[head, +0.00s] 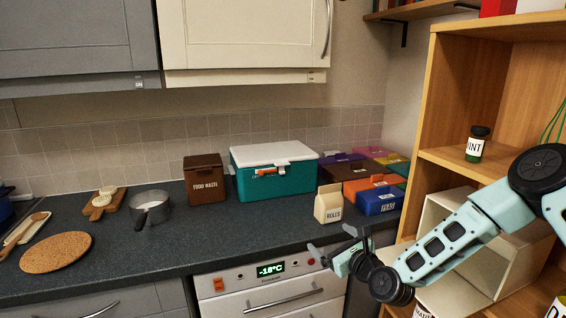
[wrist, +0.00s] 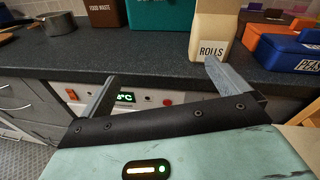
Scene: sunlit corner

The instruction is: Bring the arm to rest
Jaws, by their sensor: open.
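My gripper (head: 338,254) is at the end of my arm, which reaches in from the right in the head view. It hangs in front of the counter's front edge, near the oven panel and the rolls bag. In the wrist view my gripper (wrist: 158,82) shows two grey fingers spread wide apart with nothing between them. The cream bag marked ROLLS (head: 329,204) stands upright on the counter just behind the gripper. It also shows in the wrist view (wrist: 211,35), beyond the right finger and apart from it.
The dark counter (head: 235,236) holds a food waste box (head: 204,180), a teal cooler (head: 274,180), several coloured boxes (head: 380,201) and a saucepan (head: 150,208). A wooden shelf (head: 437,130) with a mint jar (head: 477,145) stands right, close to my arm. The oven front (head: 268,291) lies below the counter edge.

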